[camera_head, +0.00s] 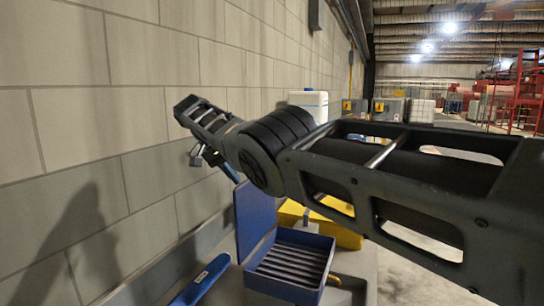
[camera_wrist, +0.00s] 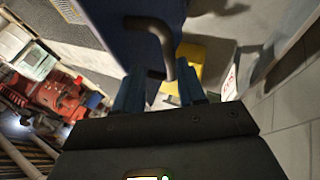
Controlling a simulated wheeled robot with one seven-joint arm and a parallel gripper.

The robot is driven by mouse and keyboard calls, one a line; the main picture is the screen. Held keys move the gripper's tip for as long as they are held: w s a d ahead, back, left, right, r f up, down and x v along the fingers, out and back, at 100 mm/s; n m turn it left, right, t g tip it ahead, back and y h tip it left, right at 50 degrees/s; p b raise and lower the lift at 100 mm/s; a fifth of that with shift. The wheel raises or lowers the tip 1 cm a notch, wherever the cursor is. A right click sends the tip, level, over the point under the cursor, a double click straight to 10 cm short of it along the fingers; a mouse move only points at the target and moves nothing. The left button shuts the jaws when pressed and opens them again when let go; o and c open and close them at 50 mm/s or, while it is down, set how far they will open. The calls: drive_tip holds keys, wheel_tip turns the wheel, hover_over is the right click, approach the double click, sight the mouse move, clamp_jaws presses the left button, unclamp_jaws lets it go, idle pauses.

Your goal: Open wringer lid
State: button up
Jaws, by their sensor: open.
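The wringer (camera_head: 315,240) is a blue box with a ribbed inside, low in the middle of the head view. Its blue lid (camera_head: 252,218) stands raised at the box's left edge, so the inside shows. In the wrist view a blue panel (camera_wrist: 108,25), apparently the lid, carries a dark bent handle (camera_wrist: 160,35). My gripper (camera_wrist: 162,75) is open, and its two blue fingers appear on either side of the handle's lower end. I cannot tell whether they touch it.
A block wall (camera_head: 130,100) runs close along the left. A yellow container (camera_head: 340,232) stands behind the wringer. A blue long object (camera_head: 203,280) lies to its left. A white container (camera_head: 308,103) stands farther back. Open floor shows to the right.

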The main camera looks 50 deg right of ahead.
drive_tip(key=shift+r, duration=0.65)
drive_tip(key=shift+s+d+r+p, duration=0.1)
drive_tip(key=shift+s+r+p, duration=0.05)
drive_tip(key=shift+p, duration=0.35)
drive_tip(key=s+d+r+p, duration=0.1)
drive_tip(key=s+d+r, duration=0.5)
drive_tip(key=s+d, duration=0.1)
drive_tip(key=shift+s+d+r, duration=0.25)
drive_tip(key=shift+s+d, duration=0.15)
drive_tip(key=shift+s, duration=0.2)
